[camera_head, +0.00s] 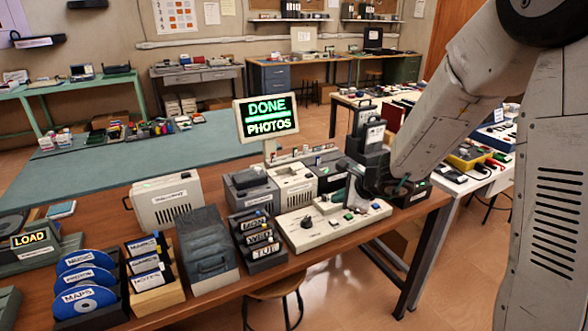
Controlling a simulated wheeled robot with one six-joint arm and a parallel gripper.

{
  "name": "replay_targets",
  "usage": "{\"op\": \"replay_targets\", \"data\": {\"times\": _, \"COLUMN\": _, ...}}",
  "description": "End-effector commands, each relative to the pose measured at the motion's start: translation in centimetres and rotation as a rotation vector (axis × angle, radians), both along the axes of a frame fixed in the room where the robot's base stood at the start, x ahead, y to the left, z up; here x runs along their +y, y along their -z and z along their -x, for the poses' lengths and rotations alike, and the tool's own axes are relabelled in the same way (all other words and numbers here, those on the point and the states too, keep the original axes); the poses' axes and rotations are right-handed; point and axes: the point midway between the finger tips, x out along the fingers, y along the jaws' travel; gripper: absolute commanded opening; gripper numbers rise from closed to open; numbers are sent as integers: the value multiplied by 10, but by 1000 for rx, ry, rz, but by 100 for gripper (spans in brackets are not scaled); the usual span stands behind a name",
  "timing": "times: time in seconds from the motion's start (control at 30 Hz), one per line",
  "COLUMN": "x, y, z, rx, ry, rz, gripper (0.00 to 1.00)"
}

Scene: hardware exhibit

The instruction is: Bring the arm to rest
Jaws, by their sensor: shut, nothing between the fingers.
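My arm (450,130) reaches in from the right and bends down toward the wooden table (345,255). My gripper (352,197) is at its end, low over the right part of a pale control panel (315,228) with a dark knob and small buttons. The gripper is small in view and looks shut, with nothing seen in it. I cannot tell whether it touches the panel.
A sign (268,117) reads DONE PHOTOS. Labelled boxes stand behind the panel. A rack with WED and TUE cartridges (255,240), a grey case (207,250) and blue discs (85,280) stand left. A white table (480,180) is at right.

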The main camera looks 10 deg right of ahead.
Motion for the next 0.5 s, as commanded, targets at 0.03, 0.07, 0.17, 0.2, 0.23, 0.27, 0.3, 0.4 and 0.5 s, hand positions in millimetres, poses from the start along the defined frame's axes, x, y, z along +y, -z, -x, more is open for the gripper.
{"op": "replay_targets", "data": {"times": 0.03, "x": 5, "y": -1, "z": 2, "rx": -5, "ry": -35, "rz": -2, "gripper": 0}}
{"op": "replay_targets", "data": {"times": 0.07, "x": 8, "y": 0, "z": 5, "rx": -6, "ry": -66, "rz": 0, "gripper": 0}}
{"op": "replay_targets", "data": {"times": 0.17, "x": 25, "y": 2, "z": 25, "rx": -8, "ry": -224, "rz": 15, "gripper": 0}}
{"op": "replay_targets", "data": {"times": 0.2, "x": 33, "y": -4, "z": 37, "rx": -18, "ry": -308, "rz": 27, "gripper": 0}}
{"op": "replay_targets", "data": {"times": 0.23, "x": 40, "y": -10, "z": 48, "rx": -26, "ry": -377, "rz": 39, "gripper": 0}}
{"op": "replay_targets", "data": {"times": 0.27, "x": 46, "y": -16, "z": 59, "rx": -35, "ry": -450, "rz": 52, "gripper": 0}}
{"op": "replay_targets", "data": {"times": 0.3, "x": 53, "y": -26, "z": 76, "rx": -49, "ry": -551, "rz": 73, "gripper": 0}}
{"op": "replay_targets", "data": {"times": 0.4, "x": 66, "y": -51, "z": 125, "rx": -70, "ry": -807, "rz": 143, "gripper": 0}}
{"op": "replay_targets", "data": {"times": 0.5, "x": 67, "y": -72, "z": 179, "rx": -70, "ry": -1053, "rz": 239, "gripper": 0}}
